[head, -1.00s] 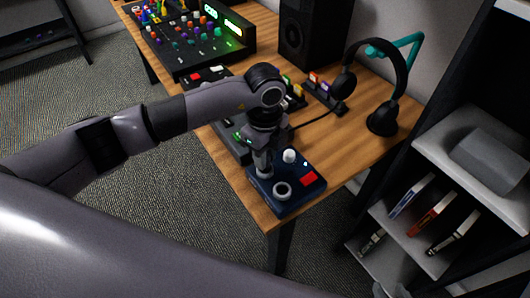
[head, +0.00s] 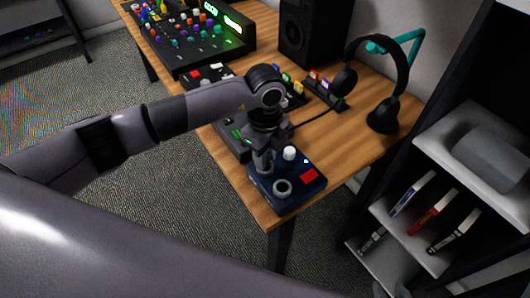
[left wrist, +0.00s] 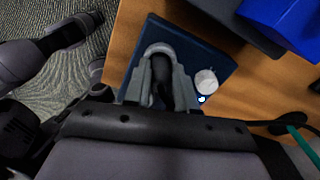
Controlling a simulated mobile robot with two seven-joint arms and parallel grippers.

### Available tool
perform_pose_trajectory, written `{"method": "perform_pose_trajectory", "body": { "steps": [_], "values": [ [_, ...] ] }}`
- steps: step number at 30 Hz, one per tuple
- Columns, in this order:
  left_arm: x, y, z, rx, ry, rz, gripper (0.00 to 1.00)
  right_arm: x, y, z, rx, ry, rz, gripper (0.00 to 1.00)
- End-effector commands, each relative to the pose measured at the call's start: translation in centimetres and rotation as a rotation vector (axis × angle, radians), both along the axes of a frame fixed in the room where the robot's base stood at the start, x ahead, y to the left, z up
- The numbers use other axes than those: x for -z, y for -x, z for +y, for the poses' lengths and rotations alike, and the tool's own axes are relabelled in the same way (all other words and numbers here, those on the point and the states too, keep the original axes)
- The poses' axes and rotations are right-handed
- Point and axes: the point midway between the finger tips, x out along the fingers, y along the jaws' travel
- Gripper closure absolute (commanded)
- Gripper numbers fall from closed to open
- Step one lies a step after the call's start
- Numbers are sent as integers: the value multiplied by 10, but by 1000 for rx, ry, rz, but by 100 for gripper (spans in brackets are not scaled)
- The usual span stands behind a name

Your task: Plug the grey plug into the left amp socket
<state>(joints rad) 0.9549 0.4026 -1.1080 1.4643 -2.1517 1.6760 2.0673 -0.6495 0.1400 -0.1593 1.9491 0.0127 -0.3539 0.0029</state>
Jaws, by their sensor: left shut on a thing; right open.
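My left gripper (head: 264,163) points down over the dark blue box (head: 298,196) at the desk's front corner. In the left wrist view its fingers (left wrist: 160,82) are shut on a small dark thing (left wrist: 161,72). That thing is mostly hidden, so I cannot tell its colour or shape as the grey plug. A light grey ring (head: 282,188) with a dark centre is on the box beside the gripper. A white knob (head: 289,154) and a red patch (head: 309,177) are also on it. I cannot tell which opening is the left amp socket. My right gripper does not show.
A black unit (head: 231,140) stands behind the blue box, with a black cable (head: 315,119) across the desk (head: 336,148). Headphones (head: 383,118) on a stand, a speaker (head: 305,32) and a mixer (head: 197,47) are further back. Shelves (head: 470,150) stand at the right.

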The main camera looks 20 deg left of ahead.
Motion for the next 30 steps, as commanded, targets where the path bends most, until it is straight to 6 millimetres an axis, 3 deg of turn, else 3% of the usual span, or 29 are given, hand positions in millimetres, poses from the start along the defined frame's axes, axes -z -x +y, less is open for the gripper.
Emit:
{"method": "perform_pose_trajectory", "body": {
  "steps": [7,8,10,16,17,19,30],
  "values": [
    [0,0,0,0,0,0,100,0,0,0,0,0,0,57],
    [0,0,0,0,0,0,68,0,0,0,0,0,0,57],
    [0,0,0,0,0,0,46,0,0,0,0,0,0,57],
    [0,0,0,0,0,0,45,0,0,0,0,0,0,57],
    [0,0,0,0,0,0,42,0,0,0,0,0,0,57],
    [0,0,0,0,0,0,20,0,0,0,0,0,0,57],
    [-3,0,0,0,0,0,20,-2,0,0,0,0,0,57]
  ]
}}
